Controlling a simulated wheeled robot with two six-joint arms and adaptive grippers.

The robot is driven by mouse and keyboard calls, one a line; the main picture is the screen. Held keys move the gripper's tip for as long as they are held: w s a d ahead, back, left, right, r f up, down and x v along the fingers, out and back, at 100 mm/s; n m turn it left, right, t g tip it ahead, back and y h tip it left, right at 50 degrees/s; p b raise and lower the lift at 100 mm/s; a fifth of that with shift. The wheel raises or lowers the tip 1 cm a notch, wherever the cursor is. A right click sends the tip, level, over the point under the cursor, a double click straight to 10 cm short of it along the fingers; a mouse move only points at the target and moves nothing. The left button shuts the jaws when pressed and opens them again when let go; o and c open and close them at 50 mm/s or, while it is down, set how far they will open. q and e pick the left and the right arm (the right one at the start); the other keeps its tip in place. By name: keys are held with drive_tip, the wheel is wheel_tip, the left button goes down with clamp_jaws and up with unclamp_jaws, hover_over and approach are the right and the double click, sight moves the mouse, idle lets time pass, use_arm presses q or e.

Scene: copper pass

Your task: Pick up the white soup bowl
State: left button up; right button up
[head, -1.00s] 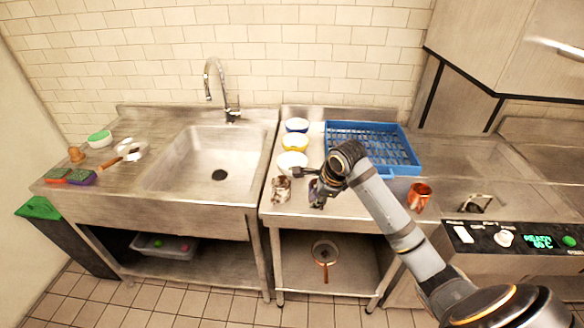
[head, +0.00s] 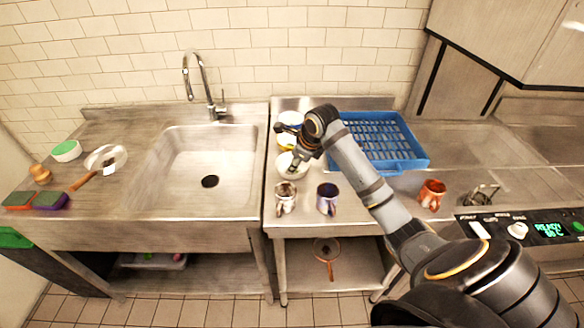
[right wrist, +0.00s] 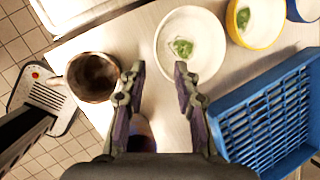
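The white soup bowl (head: 287,170) stands on the steel table, partly hidden by my right gripper in the head view. In the right wrist view the white bowl (right wrist: 191,45) has a green patch inside and lies just beyond my fingertips. My right gripper (right wrist: 158,70) is open, its two fingers apart with nothing between the tips. In the head view the right gripper (head: 288,148) is over the bowls. I cannot tell its exact height above the bowl. My left gripper is not in view.
A yellow bowl (right wrist: 250,22) and a blue bowl (right wrist: 303,8) stand behind the white one. A blue rack (head: 415,160) is to the right. A copper mug (head: 432,194) is farther right.

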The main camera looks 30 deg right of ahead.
sight(288, 175)
drive_tip(key=x, duration=0.4)
drive_tip(key=shift+a+f+p, duration=0.2)
drive_tip(key=shift+a+p, duration=0.1)
drive_tip(key=shift+p, duration=0.1)
drive_tip(key=x, duration=0.2)
drive_tip(key=shift+w+f, duration=0.15)
drive_tip(key=shift+f, duration=0.15)
drive_tip(key=shift+w+a+f, duration=0.1)
drive_tip(key=shift+w+f, duration=0.05)
drive_tip(key=shift+f, duration=0.1)
drive_tip(key=c, duration=0.6)
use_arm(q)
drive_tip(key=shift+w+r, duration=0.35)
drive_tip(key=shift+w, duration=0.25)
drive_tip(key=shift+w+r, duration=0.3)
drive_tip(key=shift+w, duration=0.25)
use_arm(e)
clamp_jaws()
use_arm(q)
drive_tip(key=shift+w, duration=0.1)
